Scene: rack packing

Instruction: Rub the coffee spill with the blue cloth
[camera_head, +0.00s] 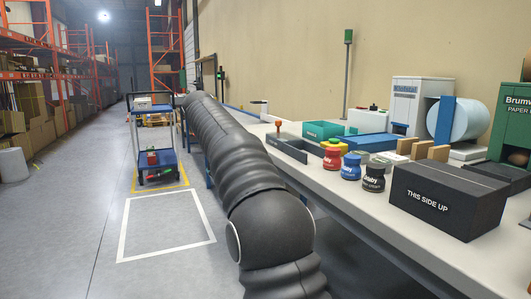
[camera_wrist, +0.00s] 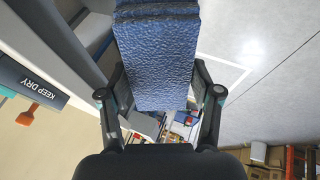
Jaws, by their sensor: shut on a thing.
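The blue cloth (camera_wrist: 158,60) is a folded, textured pad in the wrist view. My gripper (camera_wrist: 160,85) is shut on it, one finger at each side, and the cloth extends toward the top of the picture. In the head view my dark sleeved arm reaches forward and hides both the gripper and the cloth. I cannot make out the coffee spill in either view.
A long grey workbench (camera_head: 371,229) runs along the right. It carries red, blue (camera_head: 351,167) and black jars, and a dark "THIS SIDE UP" box (camera_head: 447,200). A blue-shelved cart (camera_head: 155,160) stands beyond a white floor square (camera_head: 165,224).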

